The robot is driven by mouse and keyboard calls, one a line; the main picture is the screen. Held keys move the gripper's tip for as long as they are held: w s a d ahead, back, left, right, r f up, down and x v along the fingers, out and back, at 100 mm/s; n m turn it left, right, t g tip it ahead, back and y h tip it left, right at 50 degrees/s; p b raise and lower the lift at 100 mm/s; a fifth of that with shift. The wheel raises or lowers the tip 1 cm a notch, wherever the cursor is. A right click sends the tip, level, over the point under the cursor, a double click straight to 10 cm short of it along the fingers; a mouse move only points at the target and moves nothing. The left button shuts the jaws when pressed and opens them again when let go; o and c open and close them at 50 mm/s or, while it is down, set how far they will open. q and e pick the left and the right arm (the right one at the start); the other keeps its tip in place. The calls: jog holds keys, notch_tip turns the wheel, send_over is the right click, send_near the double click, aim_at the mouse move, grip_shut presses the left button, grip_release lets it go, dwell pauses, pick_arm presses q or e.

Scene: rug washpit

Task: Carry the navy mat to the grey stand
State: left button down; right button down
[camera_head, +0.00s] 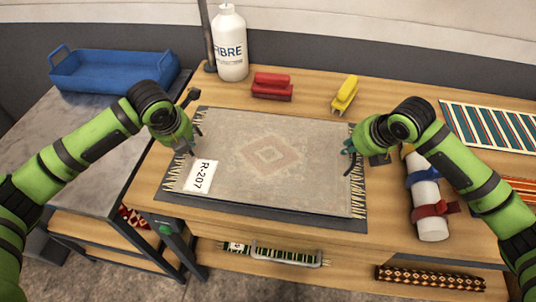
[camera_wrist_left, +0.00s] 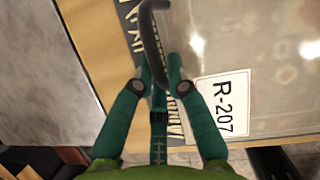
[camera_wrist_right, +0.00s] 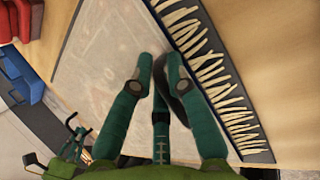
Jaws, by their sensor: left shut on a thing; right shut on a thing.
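The navy mat (camera_head: 300,217) looks dark grey-blue and lies flat over the wooden table. I cannot tell whether it touches the tabletop. A faded fringed rug (camera_head: 265,155) lies on it, with a white R-207 label (camera_head: 200,176) at the left. My left gripper (camera_head: 190,143) is shut at the mat's left end, on a dark curved handle (camera_wrist_left: 152,40) in the left wrist view. My right gripper (camera_head: 350,152) is shut at the right end, its hold partly hidden by its fingers in the right wrist view (camera_wrist_right: 160,75). The grey stand (camera_head: 75,150) is left of the table.
A blue tray (camera_head: 110,82) occupies the stand's back; its front is clear. A white bottle (camera_head: 230,45), red brush (camera_head: 271,86) and yellow brush (camera_head: 344,94) stand behind the mat. A strapped white roll (camera_head: 427,200) and striped rug (camera_head: 490,126) lie right. Rolled rugs are on the lower shelf.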

pick_arm(q)
jog(key=shift+w+a+r, duration=0.15)
jog(key=shift+a, duration=0.15)
pick_arm(e)
jog(key=shift+w+d+r, duration=0.1)
jog(key=shift+d+r, duration=0.05)
jog(key=shift+d, duration=0.05)
